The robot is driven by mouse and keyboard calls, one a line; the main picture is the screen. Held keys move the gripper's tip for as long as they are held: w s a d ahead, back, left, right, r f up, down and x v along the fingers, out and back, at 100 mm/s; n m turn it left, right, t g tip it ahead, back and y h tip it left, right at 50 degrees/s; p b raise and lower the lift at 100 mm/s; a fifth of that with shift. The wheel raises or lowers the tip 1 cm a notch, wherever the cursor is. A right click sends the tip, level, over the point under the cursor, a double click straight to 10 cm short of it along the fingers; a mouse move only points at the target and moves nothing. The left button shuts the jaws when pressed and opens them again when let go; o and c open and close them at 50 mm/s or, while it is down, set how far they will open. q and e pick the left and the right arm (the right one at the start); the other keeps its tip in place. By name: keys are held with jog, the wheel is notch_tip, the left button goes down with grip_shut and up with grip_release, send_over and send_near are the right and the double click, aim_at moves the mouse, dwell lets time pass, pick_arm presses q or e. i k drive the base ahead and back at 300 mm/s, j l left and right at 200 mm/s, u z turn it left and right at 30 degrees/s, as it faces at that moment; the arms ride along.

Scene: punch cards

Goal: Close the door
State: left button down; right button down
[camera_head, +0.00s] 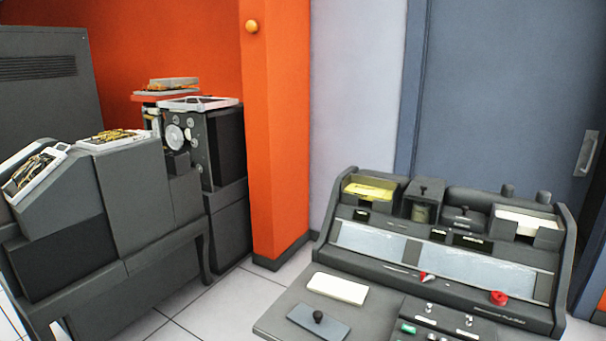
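A blue-grey door (510,110) stands at the right of the head view, behind the desk machine. A metal handle (586,153) is on it near the right edge of the picture. A darker blue frame (412,90) runs down its left side. The door's lower part is hidden by the machine, and its right edge is hard to make out, so I cannot tell how far it is open. Neither of my grippers is in view.
A grey punch-card machine (435,250) with switches and red knobs stands in front of the door. A dark grey machine (110,215) stands at the left. An orange pillar (275,150) and a pale wall (350,100) lie between. Tiled floor (215,305) shows between the machines.

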aim_at(514, 93)
jog(key=z, duration=0.55)
jog(key=i+l+z, duration=0.1)
jog(key=l+z, duration=0.25)
jog(key=i+l+z, duration=0.2)
jog(key=l+z, duration=0.2)
jog(key=l, duration=0.15)
jog(key=i+l+z, duration=0.5)
jog(key=l+z, duration=0.2)
jog(key=i+l, duration=0.4)
jog(key=i, duration=0.2)
jog(key=i+l, duration=0.4)
jog(key=i, duration=0.15)
jog(key=i+j+u, duration=0.15)
jog(key=i+u, duration=0.3)
jog(key=i, duration=0.2)
jog(key=i+l+u, duration=0.1)
jog(key=i+u, duration=0.5)
jog(key=i, duration=0.75)
jog(key=i+l+u, duration=0.15)
jog(key=i, duration=0.75)
